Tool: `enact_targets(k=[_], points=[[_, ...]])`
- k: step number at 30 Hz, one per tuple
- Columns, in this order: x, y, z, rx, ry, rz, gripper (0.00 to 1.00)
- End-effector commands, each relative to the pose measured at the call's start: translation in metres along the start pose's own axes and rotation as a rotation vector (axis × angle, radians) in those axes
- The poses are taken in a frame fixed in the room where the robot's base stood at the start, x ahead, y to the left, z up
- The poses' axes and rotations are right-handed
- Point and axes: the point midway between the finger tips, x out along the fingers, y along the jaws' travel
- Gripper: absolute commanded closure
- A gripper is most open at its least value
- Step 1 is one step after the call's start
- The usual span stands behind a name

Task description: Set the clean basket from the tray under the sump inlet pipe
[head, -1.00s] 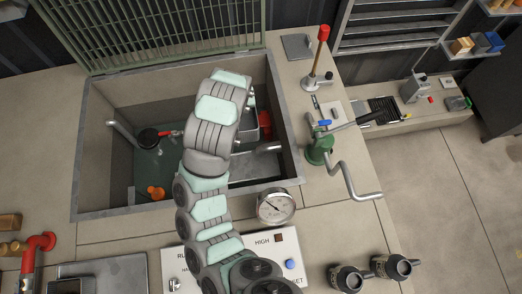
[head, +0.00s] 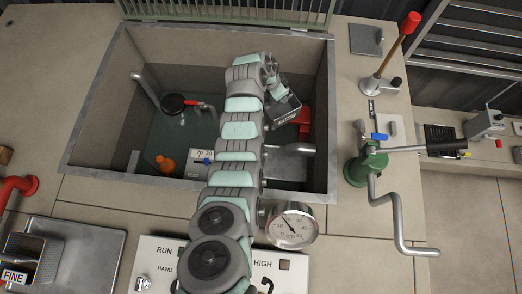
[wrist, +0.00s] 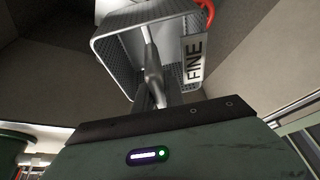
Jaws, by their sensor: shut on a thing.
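My gripper (head: 279,92) is at the end of my arm, inside the sump near its right side. A grey mesh basket (head: 284,112) hangs tilted at it. The wrist view shows this basket (wrist: 120,50) with a white FINE tag (wrist: 194,58) and a metal bar running to my gripper, which is shut on it; the fingertips are hard to make out. A grey pipe (head: 293,148) comes from the sump's right wall, below the basket in the picture. Another pipe (head: 146,90) enters at the left. A second FINE basket (head: 35,258) sits on the metal tray (head: 92,262).
The sump rim (head: 331,120) surrounds my arm. A red part (head: 304,120) is beside the basket. An orange float (head: 165,163) and a black round part (head: 173,103) are at the left. A gauge (head: 292,225) and green hand pump (head: 366,167) stand outside.

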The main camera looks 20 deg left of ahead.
Motion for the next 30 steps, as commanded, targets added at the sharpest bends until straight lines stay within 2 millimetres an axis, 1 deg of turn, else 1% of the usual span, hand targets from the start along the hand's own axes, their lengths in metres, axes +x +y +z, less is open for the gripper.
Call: enact_targets(k=[1,4,6,14,17,18,20,30], points=[[0.001,-0.002,0.004,0.009,0.005,0.004,1.00],[0.003,-0.002,0.007,0.031,0.003,0.010,1.00],[0.004,-0.001,0.005,0.039,0.003,0.013,1.00],[0.009,0.001,0.011,0.066,0.001,0.019,1.00],[0.013,0.004,0.015,0.074,-0.001,0.028,1.00],[0.021,0.006,0.021,0.100,0.000,0.039,1.00],[0.018,0.006,0.019,0.105,0.000,0.039,1.00],[0.024,0.009,0.027,0.138,-0.002,0.054,1.00]])
